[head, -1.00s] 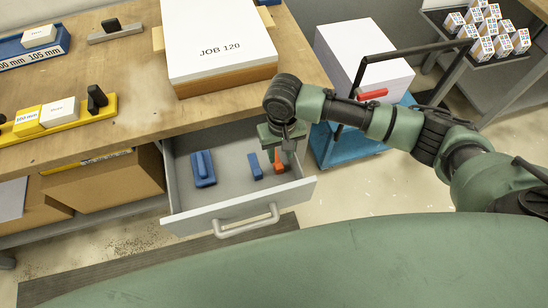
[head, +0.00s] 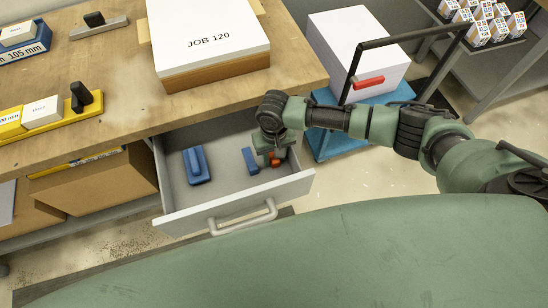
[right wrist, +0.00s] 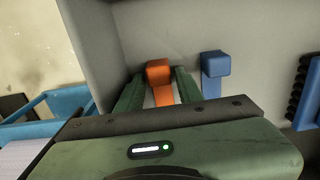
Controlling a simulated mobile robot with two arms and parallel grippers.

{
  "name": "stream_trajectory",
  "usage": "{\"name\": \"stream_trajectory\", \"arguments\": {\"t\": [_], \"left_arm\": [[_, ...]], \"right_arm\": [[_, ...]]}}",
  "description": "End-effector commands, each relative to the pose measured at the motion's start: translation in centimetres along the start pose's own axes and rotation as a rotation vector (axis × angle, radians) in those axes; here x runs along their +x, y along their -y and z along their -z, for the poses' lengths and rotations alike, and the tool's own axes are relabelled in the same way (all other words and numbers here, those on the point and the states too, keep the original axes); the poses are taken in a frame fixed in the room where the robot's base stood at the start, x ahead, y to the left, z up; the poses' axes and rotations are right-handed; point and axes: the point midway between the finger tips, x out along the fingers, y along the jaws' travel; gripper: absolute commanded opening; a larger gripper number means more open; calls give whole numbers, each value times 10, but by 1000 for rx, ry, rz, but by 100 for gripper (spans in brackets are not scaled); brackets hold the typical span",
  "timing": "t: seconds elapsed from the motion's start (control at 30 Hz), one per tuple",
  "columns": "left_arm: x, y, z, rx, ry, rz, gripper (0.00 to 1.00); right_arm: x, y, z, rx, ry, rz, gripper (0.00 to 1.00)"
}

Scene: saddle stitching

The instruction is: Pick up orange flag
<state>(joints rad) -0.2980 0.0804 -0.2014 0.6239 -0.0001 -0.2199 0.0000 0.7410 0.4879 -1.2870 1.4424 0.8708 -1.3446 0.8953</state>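The orange flag (head: 274,162) is in the open grey drawer (head: 240,212), near its right side, mostly hidden by my right gripper (head: 272,154) in the head view. In the right wrist view the orange flag (right wrist: 160,72) has a block-like head on a narrower stem and lies between the two green fingers of my right gripper (right wrist: 158,90). The fingers look apart, one on each side of the flag, with no clear grip on it. My left gripper is in neither view.
A blue flag (head: 250,161) stands just left of the orange one; it also shows in the right wrist view (right wrist: 214,68). A larger blue tool (head: 196,165) lies further left in the drawer. The tabletop (head: 120,100) overhangs behind; a blue cart (head: 330,143) is to the right.

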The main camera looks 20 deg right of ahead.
Motion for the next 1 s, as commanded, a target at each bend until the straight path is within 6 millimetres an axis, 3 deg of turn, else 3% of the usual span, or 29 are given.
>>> {"name": "stream_trajectory", "arguments": {"t": [0.23,0.37,0.4,0.77,1.0], "left_arm": [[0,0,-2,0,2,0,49],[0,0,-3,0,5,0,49],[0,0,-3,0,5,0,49],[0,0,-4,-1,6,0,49],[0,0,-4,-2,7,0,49]], "right_arm": [[2,0,0,0,-1,1,36],[2,0,0,0,-1,0,3],[2,0,0,0,-1,0,0],[-1,0,0,0,-1,0,0],[-30,0,1,0,-5,1,0]]}}
